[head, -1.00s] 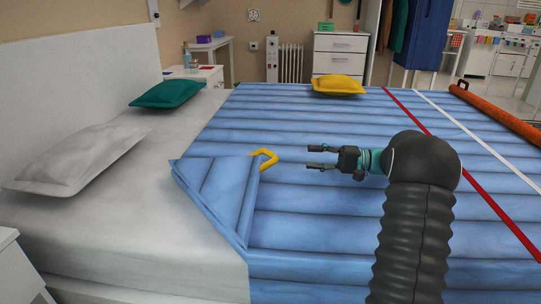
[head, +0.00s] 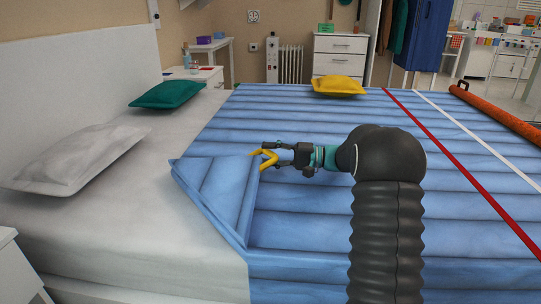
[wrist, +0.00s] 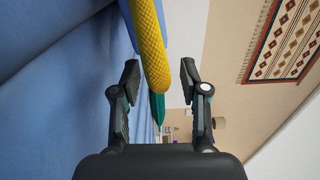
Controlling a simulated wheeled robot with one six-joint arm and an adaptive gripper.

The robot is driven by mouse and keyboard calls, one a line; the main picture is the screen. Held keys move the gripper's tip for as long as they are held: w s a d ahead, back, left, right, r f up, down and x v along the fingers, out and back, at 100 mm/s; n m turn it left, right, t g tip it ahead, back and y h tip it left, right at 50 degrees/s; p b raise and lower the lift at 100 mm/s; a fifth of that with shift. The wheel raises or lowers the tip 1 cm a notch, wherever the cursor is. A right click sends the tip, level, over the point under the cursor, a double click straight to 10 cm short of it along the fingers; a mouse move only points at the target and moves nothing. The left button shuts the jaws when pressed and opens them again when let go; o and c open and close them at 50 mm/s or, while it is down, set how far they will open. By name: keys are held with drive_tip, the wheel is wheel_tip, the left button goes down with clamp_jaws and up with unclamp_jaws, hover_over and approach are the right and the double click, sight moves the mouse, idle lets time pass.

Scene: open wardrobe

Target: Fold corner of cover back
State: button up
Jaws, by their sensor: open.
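The blue quilted cover (head: 330,205) lies over the bed, with its near left corner folded back as a triangular flap (head: 217,190). A yellow handle (head: 266,157) sticks out from the flap's right side. My gripper (head: 272,151) is open at the handle. In the wrist view the yellow handle (wrist: 149,45) runs between the two open fingers (wrist: 158,80), with a gap on each side. The far end of the handle is outside the wrist view.
A grey pillow (head: 80,160) and a green pillow (head: 167,94) lie on the bare white mattress (head: 140,205) at the left. A yellow cushion (head: 339,86) lies on the cover's far side. An orange roll (head: 497,115) lies along the right edge.

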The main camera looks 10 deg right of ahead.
clamp_jaws()
